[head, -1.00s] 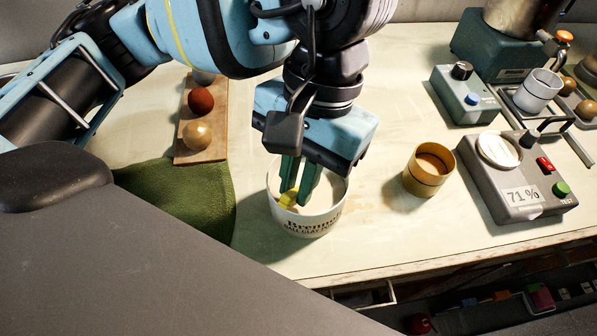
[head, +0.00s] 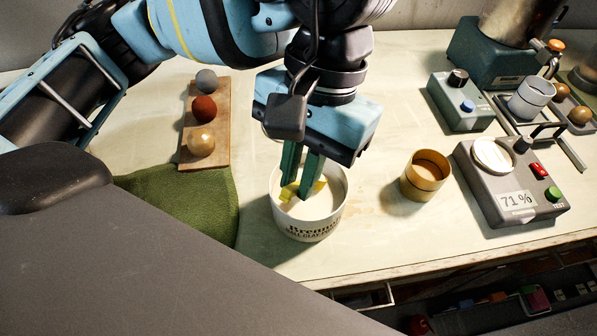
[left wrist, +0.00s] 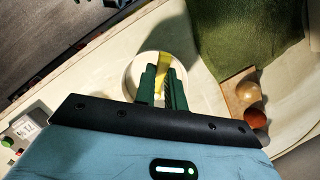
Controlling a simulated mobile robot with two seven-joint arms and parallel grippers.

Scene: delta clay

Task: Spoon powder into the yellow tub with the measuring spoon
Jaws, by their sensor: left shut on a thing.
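Pale powder (head: 331,188) shows inside the white tub. The left wrist view also shows the spoon (left wrist: 163,66) between the fingers. The yellow tub (head: 422,187) stands upright to the right, apart from the gripper. My right gripper is not in view.
A grey meter (head: 513,202) reading 71 % stands right of the yellow tub. Behind it are a teal box (head: 460,102) and a small grey cup (head: 532,97). A wooden board (head: 207,155) with three balls and a green cloth (head: 190,200) lie left.

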